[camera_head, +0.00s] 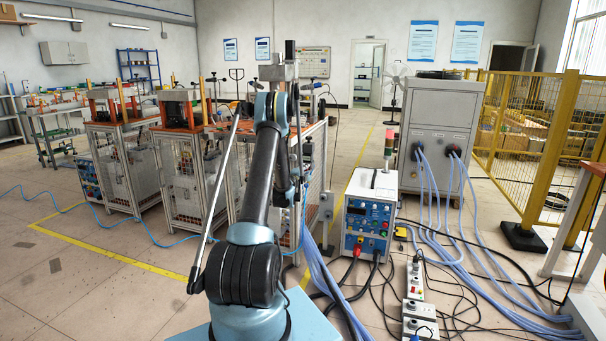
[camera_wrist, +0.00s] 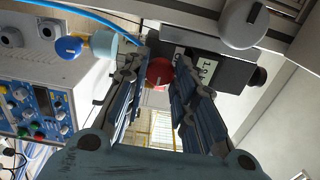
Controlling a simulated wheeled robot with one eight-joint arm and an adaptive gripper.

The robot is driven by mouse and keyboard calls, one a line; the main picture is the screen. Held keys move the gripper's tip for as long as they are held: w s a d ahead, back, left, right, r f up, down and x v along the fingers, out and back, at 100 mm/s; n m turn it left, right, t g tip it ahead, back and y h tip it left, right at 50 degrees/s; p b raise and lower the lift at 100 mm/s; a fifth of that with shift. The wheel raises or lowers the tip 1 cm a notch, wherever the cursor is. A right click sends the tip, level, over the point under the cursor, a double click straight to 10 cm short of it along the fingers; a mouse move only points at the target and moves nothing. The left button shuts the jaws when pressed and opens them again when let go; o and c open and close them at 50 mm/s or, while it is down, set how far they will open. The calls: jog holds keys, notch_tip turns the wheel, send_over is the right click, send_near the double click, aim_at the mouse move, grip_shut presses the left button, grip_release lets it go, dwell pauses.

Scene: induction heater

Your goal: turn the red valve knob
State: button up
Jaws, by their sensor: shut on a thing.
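The red valve knob (camera_wrist: 159,71) shows in the wrist view as a round red part between the fingertips of my gripper (camera_wrist: 161,66). The two fingers are on either side of it and shut on it. Part of the knob's sides is covered by the fingers. In the head view my arm stands in front of the benches, and I cannot make out the knob or the fingertips there.
In the wrist view a blue knob (camera_wrist: 69,47) on a pale fitting and a control panel (camera_wrist: 35,108) are at the left. A dark box (camera_wrist: 210,70) lies right behind the fingers. In the head view, a heater unit (camera_head: 368,222) and cables (camera_head: 445,190) occupy the right floor.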

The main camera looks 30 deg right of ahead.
jog(key=shift+s+d, duration=0.1)
jog(key=o, duration=1.1)
jog(key=shift+f, duration=0.15)
jog(key=v, duration=1.2)
